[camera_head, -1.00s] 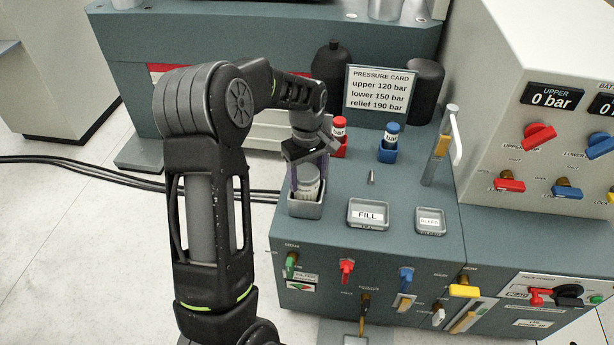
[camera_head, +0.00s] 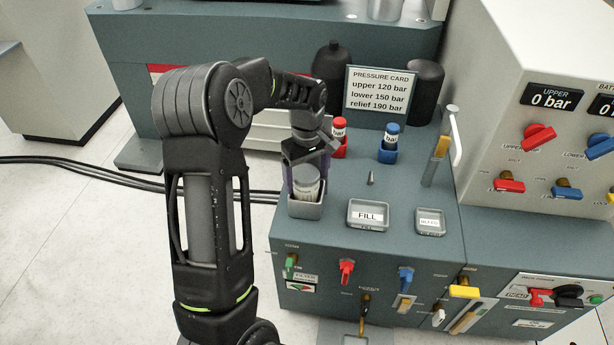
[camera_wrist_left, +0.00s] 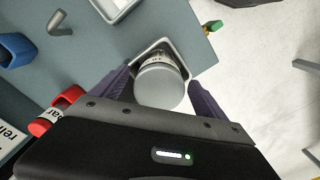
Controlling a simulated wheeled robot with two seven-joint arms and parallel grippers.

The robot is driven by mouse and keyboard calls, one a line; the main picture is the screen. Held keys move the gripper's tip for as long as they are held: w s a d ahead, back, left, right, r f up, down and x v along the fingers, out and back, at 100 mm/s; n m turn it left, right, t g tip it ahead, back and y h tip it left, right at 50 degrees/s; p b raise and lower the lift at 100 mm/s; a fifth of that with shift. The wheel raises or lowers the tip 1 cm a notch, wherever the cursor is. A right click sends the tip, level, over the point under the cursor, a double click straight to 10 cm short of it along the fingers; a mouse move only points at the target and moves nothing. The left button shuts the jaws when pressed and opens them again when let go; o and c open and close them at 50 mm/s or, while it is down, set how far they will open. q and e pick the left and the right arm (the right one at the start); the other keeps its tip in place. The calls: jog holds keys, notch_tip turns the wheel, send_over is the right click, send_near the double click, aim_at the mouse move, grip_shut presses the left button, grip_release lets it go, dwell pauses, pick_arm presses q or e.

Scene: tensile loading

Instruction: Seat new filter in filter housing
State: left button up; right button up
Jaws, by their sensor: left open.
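The filter (camera_head: 307,183) is a pale ribbed cylinder with a grey round cap. It stands upright in a square grey holder (camera_head: 305,210) at the left front corner of the bench top. The cap of the filter (camera_wrist_left: 160,87) faces the left wrist camera, with the holder's rim (camera_wrist_left: 186,56) around its far side. My left gripper (camera_head: 307,178) is over the filter, pointing down, its purple fingers on either side of it. In the wrist view the fingers (camera_wrist_left: 161,98) are open, with gaps to the cap. No part labelled filter housing can be made out for certain. My right gripper is not in view.
Behind stand a red holder (camera_head: 340,150), a blue holder (camera_head: 387,155) and a pressure card (camera_head: 378,91). A FILL tray (camera_head: 368,226) and a smaller tray (camera_head: 430,234) lie to the right. Valve handles, such as a green one (camera_head: 291,261), line the front panel.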

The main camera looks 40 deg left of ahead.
pick_arm(q)
notch_tip(320, 180, up, 12)
jog(key=p, duration=0.1)
jog(key=shift+f, duration=0.15)
dwell(0.9)
